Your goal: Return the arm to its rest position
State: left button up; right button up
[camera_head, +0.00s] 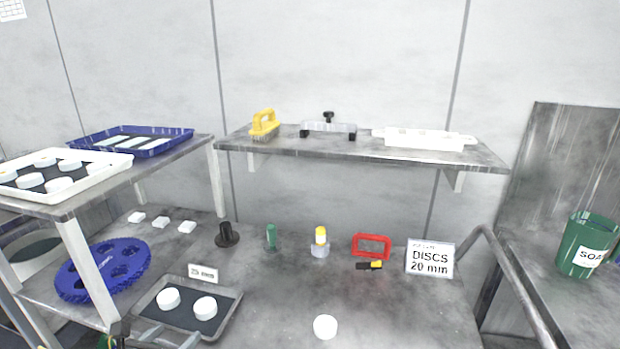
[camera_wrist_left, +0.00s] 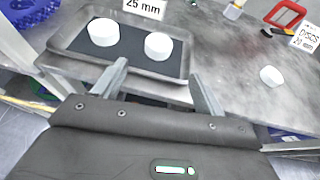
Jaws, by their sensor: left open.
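My left gripper (camera_head: 172,334) shows at the bottom left of the head view, in front of the near edge of a grey tray (camera_head: 232,306). In the left wrist view the left gripper's two fingers (camera_wrist_left: 160,88) stand apart with nothing between them. Two white discs lie on the tray's dark mat, a left disc (camera_head: 168,298) and a right disc (camera_head: 205,307). Another white disc (camera_head: 325,327) lies on the bare bench at the front middle. It also shows at the right of the left wrist view (camera_wrist_left: 271,76). My right gripper is not in view.
A "25 mm" card (camera_head: 203,273) stands behind the tray. A blue perforated wheel (camera_head: 103,270) lies left, under a raised shelf. A red frame (camera_head: 372,245), "DISCS 20 mm" sign (camera_head: 430,259), yellow-capped bottle (camera_head: 320,242) and black holder (camera_head: 227,236) stand behind. A metal rail (camera_head: 515,285) runs right.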

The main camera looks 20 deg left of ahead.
pick_arm(q)
jog(key=s+d+f+n+g+h, duration=0.1)
jog(key=s+d+f+n+g, duration=0.55)
jog(key=n, duration=1.05)
jog(key=s+d+f+n+g+h, duration=0.1)
jog(key=s+d+f+n+g, duration=0.3)
jog(key=s+d+f+n, duration=0.9)
jog(key=w+a+f+n, duration=0.1)
jog(key=a+f, duration=0.2)
jog(key=f, duration=1)
jog(key=w+a+f+n, duration=0.1)
jog(key=a+f+n, duration=0.15)
jog(key=f, duration=0.95)
jog(key=s+a+f+m+g, duration=0.1)
jog(key=s+a+f+g, duration=0.1)
jog(key=s+f, duration=1.1)
jog(key=s+a, duration=0.1)
jog(key=s, duration=0.1)
jog(key=shift+s+f+y, duration=0.3)
jog(key=shift+f, duration=0.1)
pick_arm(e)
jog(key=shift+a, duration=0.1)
